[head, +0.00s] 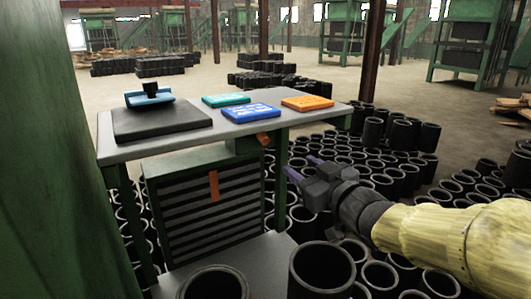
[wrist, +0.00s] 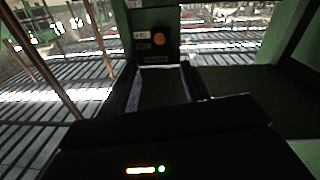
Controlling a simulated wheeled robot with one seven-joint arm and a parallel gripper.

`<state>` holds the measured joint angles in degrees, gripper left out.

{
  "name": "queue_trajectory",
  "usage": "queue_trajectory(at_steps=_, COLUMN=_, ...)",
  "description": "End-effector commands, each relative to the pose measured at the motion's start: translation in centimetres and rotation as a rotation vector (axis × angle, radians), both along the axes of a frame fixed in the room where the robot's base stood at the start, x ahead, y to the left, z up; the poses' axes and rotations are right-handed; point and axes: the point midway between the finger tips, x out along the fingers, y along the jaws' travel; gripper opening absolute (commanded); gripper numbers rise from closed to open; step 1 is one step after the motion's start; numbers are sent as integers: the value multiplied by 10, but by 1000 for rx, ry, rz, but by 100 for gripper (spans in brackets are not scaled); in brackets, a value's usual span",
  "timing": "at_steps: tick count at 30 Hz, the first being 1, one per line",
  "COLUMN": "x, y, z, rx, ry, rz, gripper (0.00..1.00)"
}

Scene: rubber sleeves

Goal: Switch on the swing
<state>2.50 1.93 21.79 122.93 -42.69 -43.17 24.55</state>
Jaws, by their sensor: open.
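A small green control box (head: 246,146) hangs under the right front edge of a grey table. An orange knob (head: 263,139) sticks out of it. In the wrist view the box shows as a dark green panel (wrist: 140,18) with the round orange knob (wrist: 159,39) and small labels. My gripper (head: 302,167) is open and empty, to the right of the knob and lower in the picture, apart from it. In the wrist view my gripper (wrist: 162,82) has its two fingers spread below the knob. I cannot tell which thing is the swing.
The grey table (head: 235,131) carries a black pad (head: 160,122) with a blue device (head: 149,98), plus teal, blue and orange plates. A slatted green cabinet (head: 205,210) with an orange handle stands below. Black rubber sleeves (head: 322,262) crowd the floor around my arm.

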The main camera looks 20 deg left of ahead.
Motion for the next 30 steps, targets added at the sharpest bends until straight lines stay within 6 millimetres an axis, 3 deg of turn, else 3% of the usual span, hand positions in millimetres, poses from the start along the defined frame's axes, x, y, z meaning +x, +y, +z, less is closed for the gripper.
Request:
queue_trajectory(at_steps=13, x=9, y=8, z=0, rx=-1, ry=3, rz=-2, gripper=46)
queue_trajectory(at_steps=30, x=75, y=78, z=0, rx=1, ry=5, rz=-2, gripper=46)
